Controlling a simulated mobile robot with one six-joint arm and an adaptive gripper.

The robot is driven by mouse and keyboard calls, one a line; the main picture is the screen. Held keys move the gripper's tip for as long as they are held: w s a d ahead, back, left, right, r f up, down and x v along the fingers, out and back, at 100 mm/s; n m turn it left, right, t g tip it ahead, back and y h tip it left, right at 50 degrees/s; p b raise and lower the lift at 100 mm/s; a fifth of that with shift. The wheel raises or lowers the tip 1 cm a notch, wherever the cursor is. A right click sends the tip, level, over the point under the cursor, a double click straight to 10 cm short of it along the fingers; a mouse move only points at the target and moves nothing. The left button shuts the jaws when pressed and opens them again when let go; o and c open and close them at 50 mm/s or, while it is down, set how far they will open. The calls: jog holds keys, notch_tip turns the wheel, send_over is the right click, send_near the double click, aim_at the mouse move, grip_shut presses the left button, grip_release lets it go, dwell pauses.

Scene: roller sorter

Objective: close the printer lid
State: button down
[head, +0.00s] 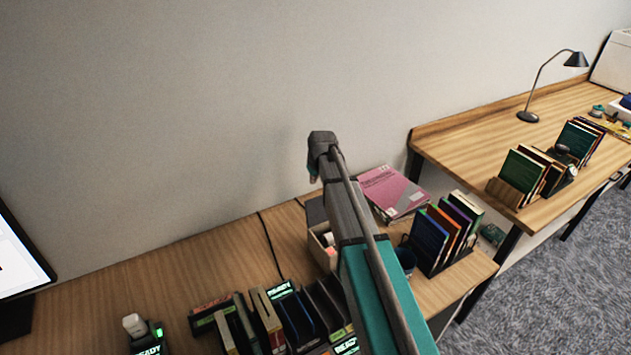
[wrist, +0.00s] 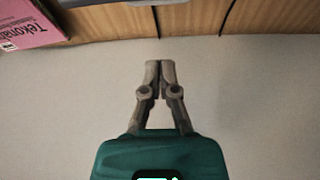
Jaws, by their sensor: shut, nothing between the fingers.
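A white boxy thing (head: 614,60) at the far right end of the back desk, cut off by the picture edge, may be the printer. I cannot make out its lid or whether that stands open. In the wrist view my gripper (wrist: 160,66) has its two fingers together with nothing between them. A pale grey edge (wrist: 125,2) shows at the very top of that view, too little to identify. In the head view my arm rises over the front desk and my fingers cannot be made out.
A pink magazine (head: 392,190) lies on the front desk and also shows in the wrist view (wrist: 28,25). Book racks (head: 430,265) and several upright slotted items (head: 270,318) crowd the front desk. A black lamp (head: 528,116) stands on the back desk (head: 470,150).

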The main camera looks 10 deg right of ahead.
aim_at(320, 206)
jog(key=shift+d+b+x, duration=0.35)
jog(key=shift+b+x, duration=3.2)
jog(key=shift+x, duration=0.45)
jog(key=shift+s+d+r+p, duration=0.1)
jog(key=shift+s+r+p, duration=0.2)
jog(key=shift+s, duration=0.3)
jog(key=shift+s+d+r+p, duration=0.1)
jog(key=shift+s+r+p, duration=0.25)
jog(key=shift+s, duration=0.25)
jog(key=shift+s+r+p, duration=0.3)
jog(key=shift+s, duration=0.3)
jog(key=shift+s+d, duration=0.1)
jog(key=shift+d, duration=0.15)
